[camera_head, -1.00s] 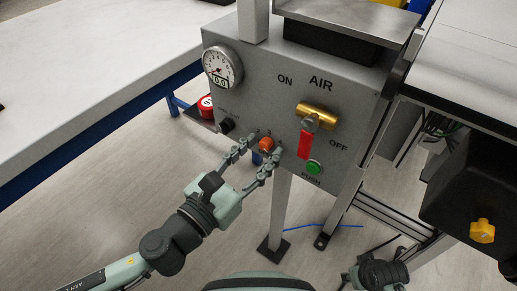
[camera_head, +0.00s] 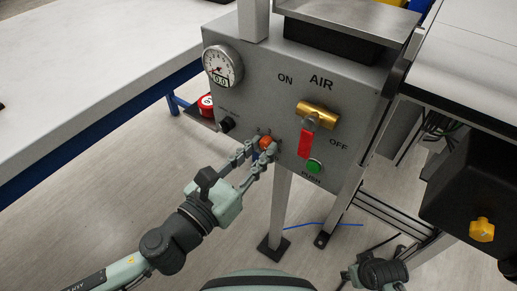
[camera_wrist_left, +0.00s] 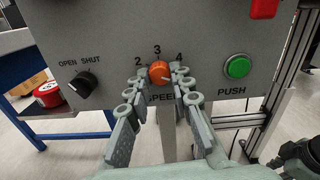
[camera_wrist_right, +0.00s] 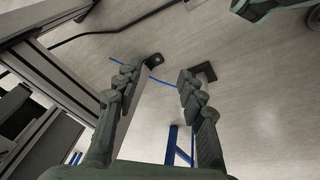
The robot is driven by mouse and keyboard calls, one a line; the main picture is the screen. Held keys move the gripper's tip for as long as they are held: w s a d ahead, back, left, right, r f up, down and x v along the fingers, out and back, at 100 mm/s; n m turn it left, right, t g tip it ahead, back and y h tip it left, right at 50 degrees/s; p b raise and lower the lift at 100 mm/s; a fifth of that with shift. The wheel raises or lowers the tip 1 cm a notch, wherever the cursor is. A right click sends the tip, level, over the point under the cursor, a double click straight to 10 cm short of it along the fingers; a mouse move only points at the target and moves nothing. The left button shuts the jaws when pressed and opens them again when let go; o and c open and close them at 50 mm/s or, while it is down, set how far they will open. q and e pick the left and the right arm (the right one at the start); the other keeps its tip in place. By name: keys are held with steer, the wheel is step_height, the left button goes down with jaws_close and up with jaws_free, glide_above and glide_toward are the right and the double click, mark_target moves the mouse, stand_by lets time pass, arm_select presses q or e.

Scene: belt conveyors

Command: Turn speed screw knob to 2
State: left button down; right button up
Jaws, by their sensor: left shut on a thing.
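The orange speed knob (camera_head: 265,141) is on the lower part of the grey control panel (camera_head: 245,85). In the left wrist view the knob (camera_wrist_left: 159,73) sits under the printed marks 2, 3 and 4, with part of the word SPEED below it. I cannot clearly tell which mark its pointer faces. My left gripper (camera_wrist_left: 160,82) is shut on the knob, one finger on each side; it also shows in the head view (camera_head: 262,145). My right gripper (camera_wrist_right: 158,78) is open and empty, above the floor, away from the panel.
A black OPEN/SHUT knob (camera_wrist_left: 83,84) is left of the speed knob. A gauge (camera_head: 222,65) reading 0.0 is at the upper left. A yellow knob (camera_head: 482,230) is far right.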

arm_select(q)
steer(key=n, duration=0.2)
steer(key=shift+n, duration=0.4)
steer(key=n, duration=0.3)
steer(key=shift+n+p, duration=0.3)
steer(key=shift+p, duration=0.05)
steer(key=shift+n, duration=0.9)
steer(key=n+p, duration=0.1)
steer(key=n, duration=0.3)
steer(key=shift+r, duration=0.1)
steer(key=shift+n, duration=1.1)
steer(key=shift+n+p, duration=0.3)
steer(key=shift+n, duration=0.7)
steer(key=n, duration=1.3)
steer(key=shift+n, duration=2.5)
arm_select(e)
steer(key=s+d+f, duration=0.1)
steer(key=s+f, duration=0.2)
steer(key=f, duration=0.4)
steer(key=shift+s+f+g, duration=0.2)
steer(key=shift+s+g, duration=0.15)
steer(key=shift+g, duration=0.05)
